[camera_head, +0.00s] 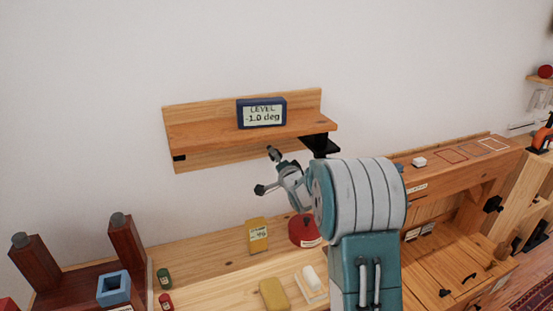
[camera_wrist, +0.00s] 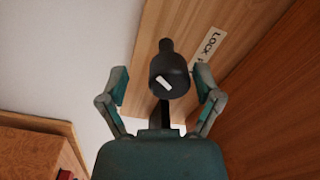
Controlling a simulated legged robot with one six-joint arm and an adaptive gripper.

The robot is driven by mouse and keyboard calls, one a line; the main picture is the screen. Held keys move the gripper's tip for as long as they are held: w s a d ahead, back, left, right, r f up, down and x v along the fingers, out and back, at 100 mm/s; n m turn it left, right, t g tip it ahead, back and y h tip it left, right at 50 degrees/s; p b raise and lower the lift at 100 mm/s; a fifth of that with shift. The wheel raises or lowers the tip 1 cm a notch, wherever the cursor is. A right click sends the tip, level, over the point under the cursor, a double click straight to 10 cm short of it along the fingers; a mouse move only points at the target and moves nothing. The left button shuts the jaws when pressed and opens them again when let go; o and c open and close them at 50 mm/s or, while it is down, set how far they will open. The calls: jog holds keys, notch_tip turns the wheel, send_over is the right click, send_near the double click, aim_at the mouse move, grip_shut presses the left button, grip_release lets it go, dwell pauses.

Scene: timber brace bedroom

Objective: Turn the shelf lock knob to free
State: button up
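The shelf lock knob (camera_wrist: 168,78) is black with a white pointer mark and a narrower black end, in the middle of the wrist view. A white label (camera_wrist: 208,46) beside it reads "LOCK" and then is partly cut off by my gripper. My gripper (camera_wrist: 160,76) is open, one finger on each side of the knob, with visible gaps; I cannot tell the depth between them. In the head view my gripper (camera_head: 266,172) is just below the wooden wall shelf (camera_head: 205,131), fingers spread. I cannot make out the knob there.
A level display (camera_head: 262,113) reading -1.0 deg stands on the shelf. A black bracket (camera_head: 321,146) is under its right end. Below, the wooden bench (camera_head: 205,260) holds a yellow block (camera_head: 257,236), a red round item (camera_head: 303,230) and small cans. The wall left of my gripper is clear.

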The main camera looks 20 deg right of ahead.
jog(key=shift+r, duration=0.25)
jog(key=shift+s, duration=0.2)
jog(key=s, duration=1.1)
jog(key=shift+s+f, duration=0.25)
jog(key=w+n, duration=0.4)
jog(key=n, duration=0.2)
jog(key=w+n, duration=0.4)
jog(key=n, duration=0.3)
jog(key=w+r+n, duration=0.1)
jog(key=w+n, duration=0.3)
jog(key=n, duration=0.2)
jog(key=shift+w+n+y, duration=0.3)
jog(key=shift+w+n, duration=0.1)
jog(key=c, duration=1.2)
